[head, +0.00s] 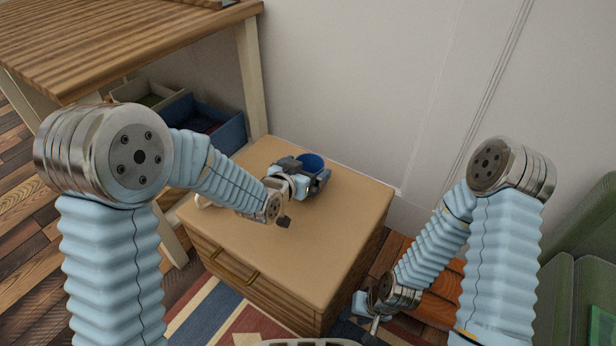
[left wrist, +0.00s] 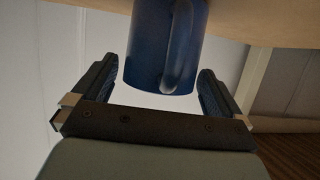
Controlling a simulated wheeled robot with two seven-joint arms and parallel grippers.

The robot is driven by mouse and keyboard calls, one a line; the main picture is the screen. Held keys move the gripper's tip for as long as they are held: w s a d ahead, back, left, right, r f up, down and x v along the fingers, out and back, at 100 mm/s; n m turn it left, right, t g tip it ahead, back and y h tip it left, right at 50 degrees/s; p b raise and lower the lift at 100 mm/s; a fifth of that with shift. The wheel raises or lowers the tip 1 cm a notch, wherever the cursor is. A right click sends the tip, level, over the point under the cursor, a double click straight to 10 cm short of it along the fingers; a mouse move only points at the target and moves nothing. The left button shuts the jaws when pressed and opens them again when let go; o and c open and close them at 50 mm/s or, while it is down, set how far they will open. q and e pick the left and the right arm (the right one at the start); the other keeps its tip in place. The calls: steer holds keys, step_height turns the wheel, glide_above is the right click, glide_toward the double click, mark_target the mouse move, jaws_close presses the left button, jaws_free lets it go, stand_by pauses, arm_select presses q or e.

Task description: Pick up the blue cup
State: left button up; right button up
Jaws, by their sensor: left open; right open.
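The blue cup (head: 312,161) stands on the tan top of a small wooden cabinet (head: 330,245), near its back edge. My left gripper (head: 318,180) is low over the cabinet top, at the near side of the cup, and hides the cup's lower part. In the left wrist view, the cup (left wrist: 150,45) is between the fingertips of my open left gripper (left wrist: 164,77), with its handle facing the camera. A gap shows on each side of the cup. My right gripper (head: 370,325) is low beside the cabinet, only partly visible, away from the cup.
A striped wooden table (head: 130,40) stands at the upper left, with a blue bin (head: 205,120) beneath it. A white wall (head: 350,80) rises behind the cabinet. Green seating (head: 580,270) is at the right. The front of the cabinet top is clear.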

arm_select(q)
steer(key=c, duration=1.1)
steer(key=shift+r, duration=0.1)
